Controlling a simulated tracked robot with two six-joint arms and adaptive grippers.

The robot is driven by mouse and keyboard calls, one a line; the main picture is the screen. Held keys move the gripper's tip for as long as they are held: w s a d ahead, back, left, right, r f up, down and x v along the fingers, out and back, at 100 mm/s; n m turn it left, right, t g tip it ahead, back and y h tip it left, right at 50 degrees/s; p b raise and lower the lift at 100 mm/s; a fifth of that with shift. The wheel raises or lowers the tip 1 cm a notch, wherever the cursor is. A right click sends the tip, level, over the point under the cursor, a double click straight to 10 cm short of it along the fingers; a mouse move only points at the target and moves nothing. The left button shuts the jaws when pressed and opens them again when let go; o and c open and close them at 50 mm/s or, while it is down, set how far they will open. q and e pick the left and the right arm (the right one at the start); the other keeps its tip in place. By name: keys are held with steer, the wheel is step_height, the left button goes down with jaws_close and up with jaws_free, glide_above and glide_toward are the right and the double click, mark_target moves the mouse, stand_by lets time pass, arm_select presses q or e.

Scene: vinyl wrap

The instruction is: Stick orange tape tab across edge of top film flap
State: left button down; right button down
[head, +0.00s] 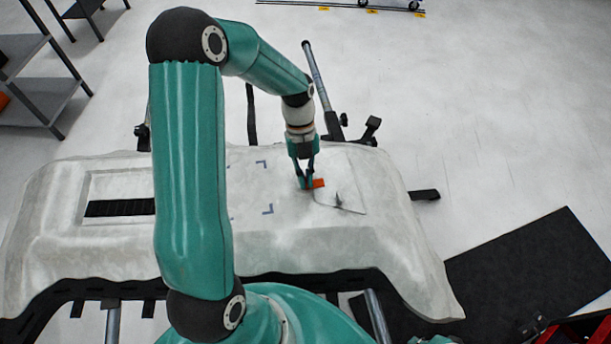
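My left gripper (306,180) reaches down over the right half of a white panel covered in film (130,250). A small orange tape tab (318,183) shows at its fingertips, sticking out to the right. The fingers look closed around the tab's left end. The tab lies at the upper left of a film flap (345,193), whose outline and a dark crease show on the panel. I cannot tell whether the tab touches the film. My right gripper is not clearly visible; only a bit of teal shows at the bottom edge.
The panel rests on a dark stand with clamps and posts (318,75). Blue corner marks (267,209) and a dark slot (120,208) show on it. Grey shelves (38,85) stand at left. A black mat (540,270) lies at right.

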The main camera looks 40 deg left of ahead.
arm_select(q)
steer(key=c, duration=1.2)
jaws_free()
steer(key=shift+c, duration=0.2)
steer(key=shift+r, duration=0.1)
